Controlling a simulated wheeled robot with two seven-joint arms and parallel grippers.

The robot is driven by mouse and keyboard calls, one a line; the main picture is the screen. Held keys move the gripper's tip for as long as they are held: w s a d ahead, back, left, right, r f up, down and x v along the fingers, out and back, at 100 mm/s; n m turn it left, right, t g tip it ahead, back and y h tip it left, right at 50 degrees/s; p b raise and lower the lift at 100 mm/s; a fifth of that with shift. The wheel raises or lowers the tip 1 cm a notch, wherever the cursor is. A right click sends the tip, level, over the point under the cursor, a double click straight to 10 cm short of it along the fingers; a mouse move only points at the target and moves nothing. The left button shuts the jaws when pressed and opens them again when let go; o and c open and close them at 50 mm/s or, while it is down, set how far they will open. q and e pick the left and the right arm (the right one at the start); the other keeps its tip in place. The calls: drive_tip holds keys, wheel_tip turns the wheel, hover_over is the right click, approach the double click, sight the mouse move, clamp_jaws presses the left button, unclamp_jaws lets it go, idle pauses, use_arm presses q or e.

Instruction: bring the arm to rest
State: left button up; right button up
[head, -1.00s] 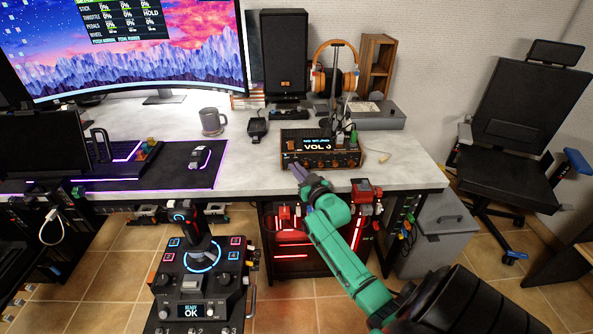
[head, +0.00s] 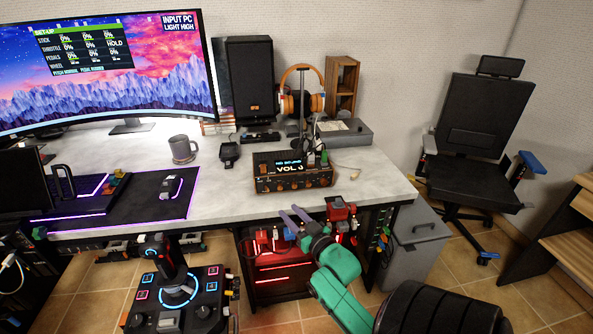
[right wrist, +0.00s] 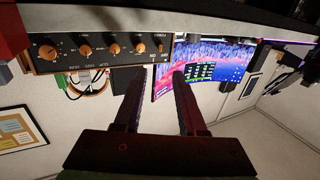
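My right arm is green and black and comes in from the lower right in the head view. Its gripper (head: 296,217) is at the desk's front edge, a little in front of and below the audio box. In the right wrist view the two dark fingers (right wrist: 155,95) are apart with nothing between them. The audio box (head: 292,175) has orange knobs and a display reading VOL 0. It stands on the desk, and its knob panel also shows upside down in the right wrist view (right wrist: 95,50). My left gripper is not in view.
The desk (head: 225,195) carries a mug (head: 182,148), a speaker (head: 250,80), headphones (head: 301,90) on a stand and a monitor (head: 110,65). A joystick panel (head: 180,300) stands in front. A red-lit PC (head: 280,275) and a grey bin (head: 413,245) are below. A chair (head: 480,130) stands right.

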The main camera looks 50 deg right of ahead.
drive_tip(key=v, duration=0.2)
drive_tip(key=shift+s+a, duration=0.1)
drive_tip(key=shift+s, duration=0.25)
drive_tip(key=shift+f, duration=0.1)
